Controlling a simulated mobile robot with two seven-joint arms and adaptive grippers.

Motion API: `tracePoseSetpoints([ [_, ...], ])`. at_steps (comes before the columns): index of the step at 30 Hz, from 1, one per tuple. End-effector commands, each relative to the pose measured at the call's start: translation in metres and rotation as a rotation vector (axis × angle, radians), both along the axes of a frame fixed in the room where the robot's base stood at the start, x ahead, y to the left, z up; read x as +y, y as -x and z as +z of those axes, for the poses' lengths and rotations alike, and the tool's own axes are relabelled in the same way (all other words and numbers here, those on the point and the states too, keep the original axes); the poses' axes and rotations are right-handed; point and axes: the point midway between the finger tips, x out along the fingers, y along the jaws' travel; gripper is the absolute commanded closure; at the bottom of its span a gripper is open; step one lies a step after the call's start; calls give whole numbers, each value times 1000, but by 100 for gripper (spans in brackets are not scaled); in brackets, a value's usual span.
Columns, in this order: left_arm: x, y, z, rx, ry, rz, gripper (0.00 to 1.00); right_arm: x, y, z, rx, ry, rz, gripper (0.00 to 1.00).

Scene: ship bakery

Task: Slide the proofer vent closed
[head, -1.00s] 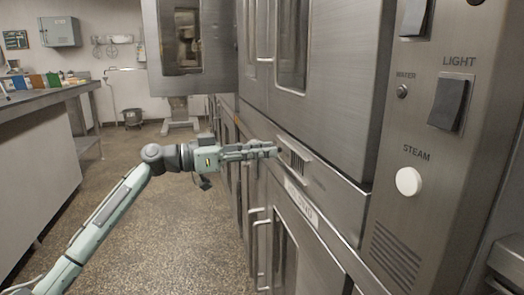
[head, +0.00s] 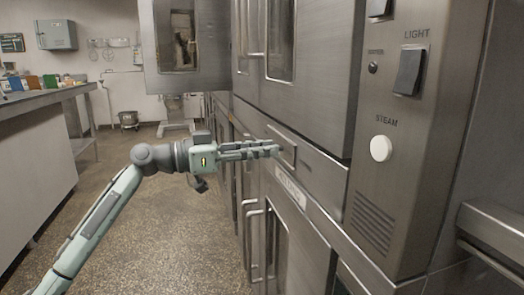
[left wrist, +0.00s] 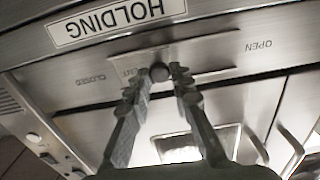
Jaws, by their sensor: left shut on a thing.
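The proofer vent (head: 286,153) is a metal slide plate in a frame on the steel oven front, right of centre in the head view. In the left wrist view the vent plate (left wrist: 200,54) lies between two rails, with a small dark round knob (left wrist: 159,72) on it. The lettering CLOSED is left of the plate and OPEN is right of it. No dark vent slots show now. My left gripper (head: 276,149) reaches the plate from the left. In the left wrist view its fingertips (left wrist: 163,72) are shut on the knob from both sides. My right gripper is not in view.
A HOLDING label (left wrist: 115,20) is beside the vent. A control panel with a LIGHT switch (head: 410,71) and a white STEAM knob (head: 381,148) stands to the right. Door handles (head: 250,232) stick out below. The speckled floor (head: 150,230) to the left is open.

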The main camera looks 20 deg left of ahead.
Motion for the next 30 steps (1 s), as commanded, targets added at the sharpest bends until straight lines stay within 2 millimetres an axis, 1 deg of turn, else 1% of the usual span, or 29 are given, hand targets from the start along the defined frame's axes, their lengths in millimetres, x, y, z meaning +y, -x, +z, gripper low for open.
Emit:
tracePoseSetpoints([
  [1, -4, 3, -2, 5, -2, -15, 100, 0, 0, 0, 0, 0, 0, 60],
  [2, -4, 3, -2, 5, -2, -15, 75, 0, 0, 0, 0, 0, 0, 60],
  [6, -4, 3, -2, 5, -2, -13, 59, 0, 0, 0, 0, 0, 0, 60],
  [14, -2, 2, -2, 3, -1, -8, 59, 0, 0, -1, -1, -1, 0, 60],
  [17, 2, 4, -2, 3, -1, -7, 59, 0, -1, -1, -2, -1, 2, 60],
  [20, 12, 10, -3, 4, -3, -5, 59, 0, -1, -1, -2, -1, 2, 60],
  [30, 70, 50, -3, 7, -3, -6, 59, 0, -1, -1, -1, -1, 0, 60],
])
